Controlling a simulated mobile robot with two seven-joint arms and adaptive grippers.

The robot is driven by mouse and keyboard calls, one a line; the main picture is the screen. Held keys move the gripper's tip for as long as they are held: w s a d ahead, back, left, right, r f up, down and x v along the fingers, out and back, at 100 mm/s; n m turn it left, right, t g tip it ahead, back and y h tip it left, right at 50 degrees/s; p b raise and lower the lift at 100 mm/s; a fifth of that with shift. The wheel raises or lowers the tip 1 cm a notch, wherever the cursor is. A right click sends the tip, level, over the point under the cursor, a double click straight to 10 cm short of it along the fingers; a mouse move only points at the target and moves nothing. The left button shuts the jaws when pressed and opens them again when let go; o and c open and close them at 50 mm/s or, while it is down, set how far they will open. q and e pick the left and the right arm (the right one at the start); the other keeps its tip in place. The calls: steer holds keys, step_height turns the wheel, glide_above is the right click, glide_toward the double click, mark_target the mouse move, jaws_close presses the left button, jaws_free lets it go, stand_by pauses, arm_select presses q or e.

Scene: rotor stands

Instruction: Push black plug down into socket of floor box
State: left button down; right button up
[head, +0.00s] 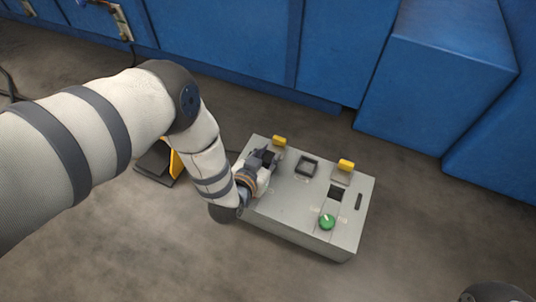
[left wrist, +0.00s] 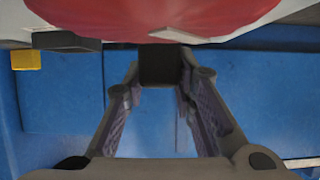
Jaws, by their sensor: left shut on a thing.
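The grey floor box (head: 287,208) stands on the floor, right of centre in the head view. My left gripper (head: 264,160) is over the left part of its top, with the fingers close to the surface. In the left wrist view the left gripper (left wrist: 165,88) is shut on the black plug (left wrist: 160,65), a dark block between the fingertips. The plug's lower end and the socket under it are hidden, so I cannot tell how deep it sits.
The box top also carries a dark-framed square socket (head: 307,167), a dark square opening (head: 338,192), a green knob (head: 327,222) and yellow flaps (head: 346,165). A black and yellow object (head: 158,162) lies behind my left arm.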

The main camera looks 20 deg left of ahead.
arm_select(q)
steer(key=shift+f, duration=0.15)
arm_select(e)
steer(key=shift+f, duration=0.1)
arm_select(q)
steer(key=c, duration=1.2)
jaws_free()
steer(key=shift+c, duration=0.2)
step_height(320, 180, up, 3)
steer(key=shift+f+p, duration=0.1)
steer(key=shift+p, duration=1.15)
step_height(320, 180, up, 3)
steer(key=shift+p, duration=1.25)
step_height(320, 180, up, 7)
steer(key=p, duration=0.5)
arm_select(e)
step_height(320, 180, up, 7)
steer(key=w+t, duration=0.1)
steer(key=w, duration=0.1)
steer(key=shift+w+r+t, duration=0.2)
steer(key=shift+t, duration=0.2)
